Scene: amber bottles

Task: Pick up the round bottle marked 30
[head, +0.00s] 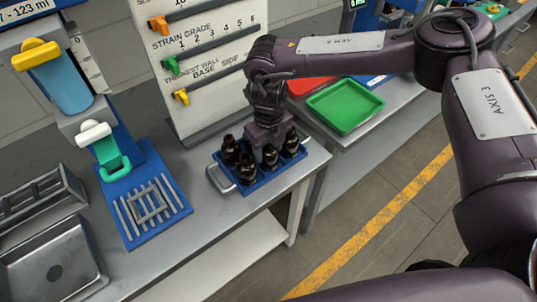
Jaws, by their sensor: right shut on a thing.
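Several dark amber bottles stand in a blue crate (262,184) on the grey bench. My right gripper (269,147) points down into the crate from above, and its jaws are shut on a dark bottle (270,156) near the crate's middle. That bottle still appears to be down among the others. Other bottles stand close by: one at the left (230,148), one at the front left (246,170) and one at the right (292,143). The number marks and exact bottle shapes are too small to read. My left gripper is not in view.
A green tray (346,106) and a red tray (305,86) lie on a bench to the right. A board with coloured sliders (205,60) stands behind the crate. A blue stand with a grid (150,206) and a metal sink (52,268) are left. The bench front is clear.

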